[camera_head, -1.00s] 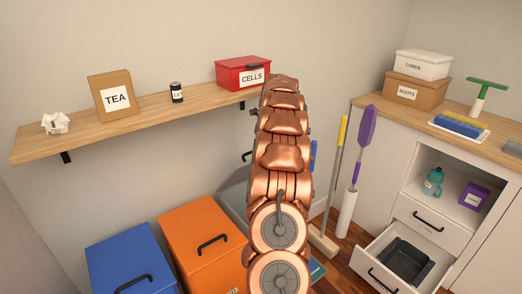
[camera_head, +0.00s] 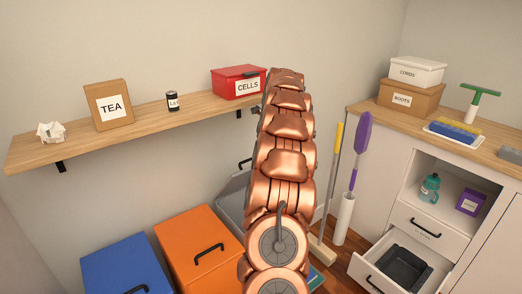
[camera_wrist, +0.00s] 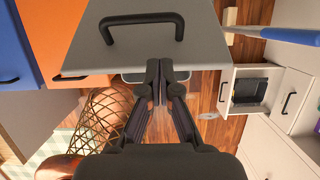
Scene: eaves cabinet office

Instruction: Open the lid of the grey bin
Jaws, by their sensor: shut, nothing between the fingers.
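The grey bin's lid (camera_head: 233,199) shows in the head view, right of the orange bin and partly behind my arm. It appears tilted up. In the wrist view the grey lid (camera_wrist: 105,50) fills the upper middle, with its black bar handle (camera_wrist: 142,27) facing me. My gripper (camera_wrist: 160,66) is shut and empty, its fingertips overlapping the lid's lower edge, below the handle. I cannot tell whether they touch the lid. My gripper is hidden behind my arm in the head view, as is much of the bin.
An orange bin (camera_head: 190,236) and a blue bin (camera_head: 120,266) stand left of the grey one. A broom (camera_head: 331,178) and a purple duster (camera_head: 361,135) stand to the right. An open drawer (camera_head: 378,277) juts from the white cabinet. A wooden shelf (camera_head: 140,126) runs above the bins.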

